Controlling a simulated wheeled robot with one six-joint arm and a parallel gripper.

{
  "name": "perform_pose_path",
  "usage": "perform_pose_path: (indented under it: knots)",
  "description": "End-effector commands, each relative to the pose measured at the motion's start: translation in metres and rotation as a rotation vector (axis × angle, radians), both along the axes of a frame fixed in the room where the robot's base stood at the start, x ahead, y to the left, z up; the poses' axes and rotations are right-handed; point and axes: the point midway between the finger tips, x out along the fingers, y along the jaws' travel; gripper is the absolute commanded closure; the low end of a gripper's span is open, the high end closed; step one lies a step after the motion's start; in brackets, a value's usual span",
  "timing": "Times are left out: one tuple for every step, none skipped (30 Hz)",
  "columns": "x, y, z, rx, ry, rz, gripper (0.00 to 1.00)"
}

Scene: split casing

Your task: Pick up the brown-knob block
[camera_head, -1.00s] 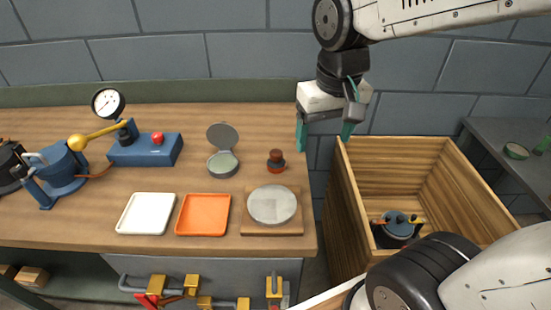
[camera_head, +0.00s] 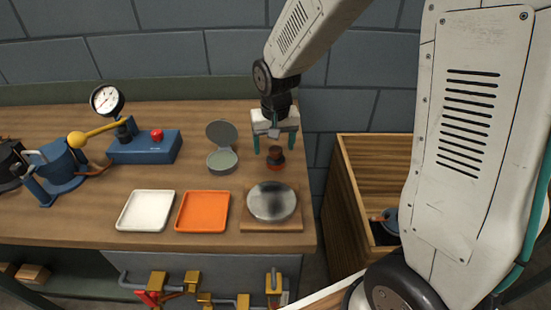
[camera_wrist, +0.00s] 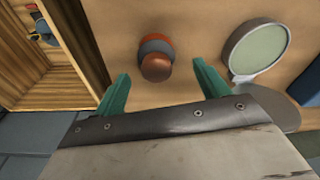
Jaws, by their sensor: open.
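The brown-knob block (camera_head: 276,158) stands upright on the wooden bench, right of the open round casing. It has a brown knob on top, a grey band and an orange-red lower part. In the wrist view the block (camera_wrist: 156,58) lies ahead of and between the two green fingertips. My gripper (camera_head: 273,145) is open and empty, with its fingers pointing down above and just behind the block. In the wrist view my gripper (camera_wrist: 160,85) shows its fingers spread wide, apart from the block.
The hinged grey casing (camera_head: 222,160) stands open close left of the block. A round metal plate on a wooden board (camera_head: 298,222) is in front. An orange tray (camera_head: 203,226), a white tray (camera_head: 128,226) and a blue gauge press (camera_head: 145,152) are further left. A wooden crate (camera_head: 345,190) stands right.

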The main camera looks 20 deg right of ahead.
Motion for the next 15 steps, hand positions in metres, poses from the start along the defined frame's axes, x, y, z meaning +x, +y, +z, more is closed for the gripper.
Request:
perform_pose_path:
  knots:
    - [-0.001, -0.002, -0.009, -0.001, 0.005, -0.001, 0.26]
    - [-0.002, -0.003, -0.014, -0.001, 0.006, 0.000, 0.26]
    - [-0.002, -0.003, -0.020, -0.001, 0.005, 0.000, 0.26]
    - [-0.001, -0.004, -0.025, 0.000, 0.005, 0.000, 0.26]
    - [-0.001, -0.004, -0.029, -0.001, 0.005, 0.000, 0.26]
    - [0.000, -0.004, -0.033, 0.000, 0.004, 0.000, 0.26]
    - [0.001, -0.004, -0.036, 0.000, 0.003, 0.000, 0.26]
    - [0.001, -0.004, -0.038, 0.000, 0.003, 0.000, 0.26]
    - [0.001, -0.004, -0.040, 0.000, 0.003, 0.000, 0.26]
    - [0.001, -0.004, -0.041, -0.001, 0.002, 0.000, 0.26]
    - [0.002, -0.004, -0.041, 0.000, 0.002, 0.000, 0.26]
    - [0.002, -0.004, -0.041, 0.000, 0.001, 0.000, 0.26]
    - [0.002, -0.004, -0.041, 0.000, 0.001, 0.000, 0.26]
    - [0.002, -0.004, -0.041, 0.000, 0.001, 0.000, 0.26]
    - [0.002, -0.004, -0.041, 0.000, 0.001, 0.000, 0.26]
